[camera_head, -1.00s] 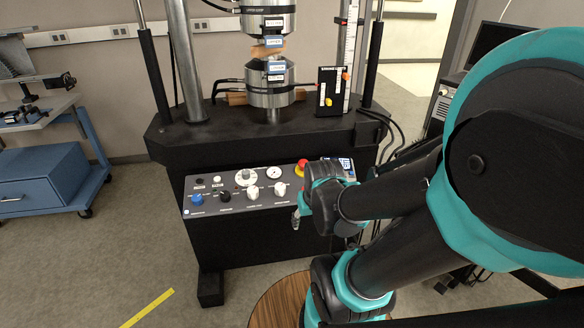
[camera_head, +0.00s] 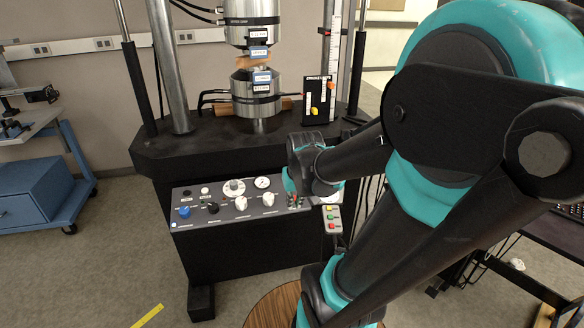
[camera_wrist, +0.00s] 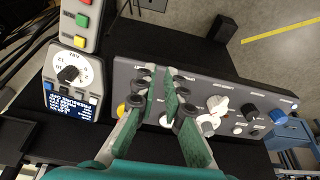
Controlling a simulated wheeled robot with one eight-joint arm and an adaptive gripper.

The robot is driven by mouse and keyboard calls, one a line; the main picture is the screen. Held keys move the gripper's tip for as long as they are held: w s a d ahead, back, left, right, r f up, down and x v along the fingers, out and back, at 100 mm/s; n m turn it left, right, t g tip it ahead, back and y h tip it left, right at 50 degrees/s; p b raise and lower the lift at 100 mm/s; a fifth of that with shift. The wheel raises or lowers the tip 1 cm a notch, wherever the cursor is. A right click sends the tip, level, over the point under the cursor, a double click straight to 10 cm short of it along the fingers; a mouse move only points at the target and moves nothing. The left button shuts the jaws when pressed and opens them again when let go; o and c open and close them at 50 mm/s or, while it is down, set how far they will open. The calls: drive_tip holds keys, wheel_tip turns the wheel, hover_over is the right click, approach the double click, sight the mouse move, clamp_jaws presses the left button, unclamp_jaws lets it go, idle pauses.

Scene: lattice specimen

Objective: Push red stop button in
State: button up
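The control panel (camera_head: 225,212) slopes on the front of the black test machine. My gripper (camera_wrist: 160,75) hangs over the panel's right part in the head view. In the wrist view its two green fingers are apart with a narrow gap, nothing is held, and panel shows between them. The red stop button is hidden behind my gripper and wrist in the head view. In the wrist view a yellow patch (camera_wrist: 120,109), probably its collar, peeks out beside the left finger; the red cap is not clearly visible. I cannot tell whether a finger touches it.
White knobs (camera_head: 241,203), a blue knob (camera_head: 184,212) and a gauge (camera_head: 262,183) crowd the panel. A pendant with coloured buttons (camera_wrist: 82,22) and a dial unit (camera_wrist: 72,75) lie close beside my gripper. The column and specimen (camera_head: 255,62) stand behind.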

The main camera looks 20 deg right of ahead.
drive_tip(key=shift+g, duration=0.5)
drive_tip(key=w+d+r, duration=0.1)
drive_tip(key=w+r, duration=0.4)
drive_tip(key=w+d+r, duration=0.2)
drive_tip(key=w+r, duration=0.2)
drive_tip(key=w+d+r, duration=0.1)
drive_tip(key=w+r, duration=0.4)
drive_tip(key=shift+w+d+r, duration=0.25)
drive_tip(key=shift+w+r, duration=0.05)
drive_tip(key=shift+w, duration=0.05)
clamp_jaws()
drive_tip(key=shift+f, duration=0.15)
drive_tip(key=x, duration=1.4)
